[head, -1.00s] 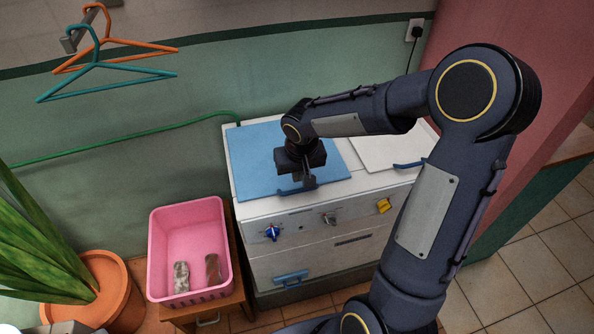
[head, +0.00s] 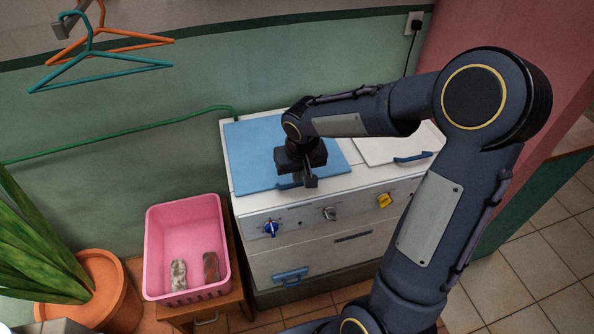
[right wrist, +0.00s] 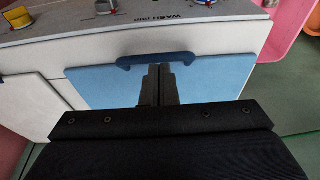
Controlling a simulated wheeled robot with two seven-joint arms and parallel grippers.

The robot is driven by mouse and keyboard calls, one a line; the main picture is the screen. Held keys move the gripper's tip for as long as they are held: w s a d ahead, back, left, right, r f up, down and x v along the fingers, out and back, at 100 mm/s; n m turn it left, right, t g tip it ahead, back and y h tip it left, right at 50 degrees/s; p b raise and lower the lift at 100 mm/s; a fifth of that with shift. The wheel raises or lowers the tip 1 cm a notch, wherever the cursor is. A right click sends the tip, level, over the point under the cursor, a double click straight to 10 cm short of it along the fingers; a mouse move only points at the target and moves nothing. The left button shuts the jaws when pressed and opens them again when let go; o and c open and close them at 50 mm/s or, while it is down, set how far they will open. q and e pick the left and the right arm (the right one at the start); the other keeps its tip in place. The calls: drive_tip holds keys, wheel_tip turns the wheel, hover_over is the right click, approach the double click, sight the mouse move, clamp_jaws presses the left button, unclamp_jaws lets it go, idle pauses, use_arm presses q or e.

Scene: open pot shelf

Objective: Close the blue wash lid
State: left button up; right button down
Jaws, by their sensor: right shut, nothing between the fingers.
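The blue wash lid (head: 250,155) lies flat, down on the left half of the white machine's top in the head view. Its dark blue handle (head: 288,185) is at the front edge, partly hidden by my gripper. My right gripper (head: 310,181) is shut and empty, pointing down over the front part of the lid, close to the handle. In the right wrist view, the closed fingertips (right wrist: 158,72) appear right at the handle (right wrist: 155,60), over the blue lid (right wrist: 100,85). I cannot tell whether they touch it. My left gripper is not in view.
The white machine (head: 290,220) has several knobs on its front. A white lid (head: 385,150) lies beside the blue one. A pink basket (head: 190,215) holding two items stands on a wooden stool to the left, near a potted plant (head: 85,290). Hangers (head: 100,65) hang upper left.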

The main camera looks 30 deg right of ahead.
drive_tip(key=s+v, duration=0.1)
drive_tip(key=v, duration=1)
drive_tip(key=shift+a, duration=0.15)
drive_tip(key=s+a+t+y, duration=0.1)
drive_tip(key=s+a+y, duration=0.1)
drive_tip(key=s, duration=0.7)
drive_tip(key=s+a+f+n+t+y, duration=0.1)
drive_tip(key=s+a+t+y, duration=0.1)
drive_tip(key=s, duration=0.6)
drive_tip(key=shift+s+a+f, duration=0.25)
drive_tip(key=shift+s+a, duration=0.1)
drive_tip(key=shift+a, duration=0.5)
